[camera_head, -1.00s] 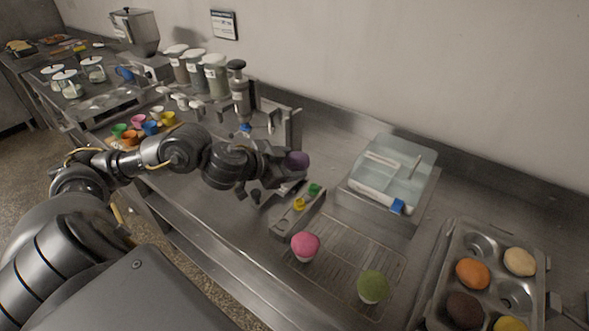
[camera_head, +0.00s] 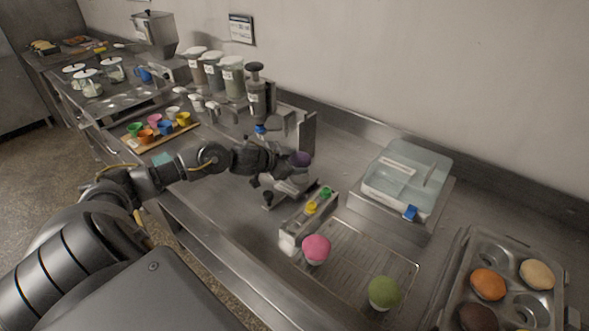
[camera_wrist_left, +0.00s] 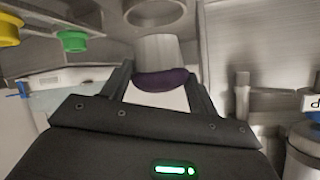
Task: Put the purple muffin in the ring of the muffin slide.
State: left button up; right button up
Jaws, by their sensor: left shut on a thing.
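The purple muffin (camera_head: 301,159) is held by my left gripper (camera_head: 290,165) above the middle of the counter. In the left wrist view the purple muffin (camera_wrist_left: 165,80) sits between the two fingers, its purple top towards the gripper and its pale cup pointing away. A round metal ring (camera_wrist_left: 155,12) shows just beyond the cup in that view; the muffin appears apart from it. In the head view an upright metal plate (camera_head: 306,133) stands behind the muffin. The ring is hard to make out there. My right gripper is out of view.
A metal box with yellow and green knobs (camera_head: 296,226) stands in front of the gripper. A pink muffin (camera_head: 316,248) and a green muffin (camera_head: 384,292) stand on a grate. A muffin tin (camera_head: 462,262) is at right, a clear-lidded box (camera_head: 377,203) behind. A dark-topped dispenser (camera_head: 257,95) stands behind the arm.

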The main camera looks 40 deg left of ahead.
pick_arm(q)
jog(key=shift+w+a+f, duration=0.1)
jog(key=shift+a+f, duration=0.05)
jog(key=shift+f, duration=0.05)
notch_tip(320, 180, down, 2)
jog(key=shift+f+p, duration=0.1)
jog(key=shift+p, duration=0.45)
jog(key=shift+f, duration=0.5)
jog(key=o, duration=0.8)
jog(key=shift+f, duration=0.1)
jog(key=shift+c, duration=0.2)
